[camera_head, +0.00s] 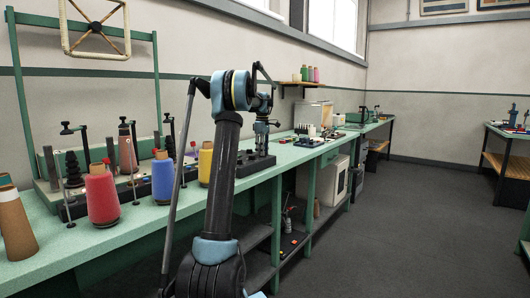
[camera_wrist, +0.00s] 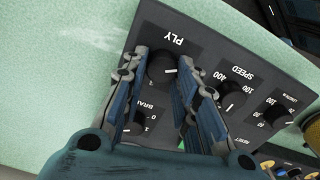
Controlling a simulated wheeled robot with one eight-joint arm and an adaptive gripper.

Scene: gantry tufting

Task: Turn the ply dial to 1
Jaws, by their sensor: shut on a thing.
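The ply dial (camera_wrist: 161,66) is a round black knob under the upside-down word PLY in the wrist view. It sits on a dark control panel (camera_wrist: 212,48). A short white mark shows on the knob's right side. My gripper (camera_wrist: 165,72) has its two blue fingers on either side of this knob and is shut on it. The fingers hide the dial's numbers, so its setting cannot be read. In the head view my gripper (camera_head: 262,150) points down at the panel (camera_head: 255,167) on the green bench; the dial is hidden there.
A speed dial (camera_wrist: 230,95) stands right of the fingers, with another dial (camera_wrist: 271,114) beyond it. A lower knob (camera_wrist: 138,122) is partly hidden by the left finger. Red, blue and yellow yarn cones (camera_head: 162,178) stand on the bench (camera_head: 150,215) left of my arm.

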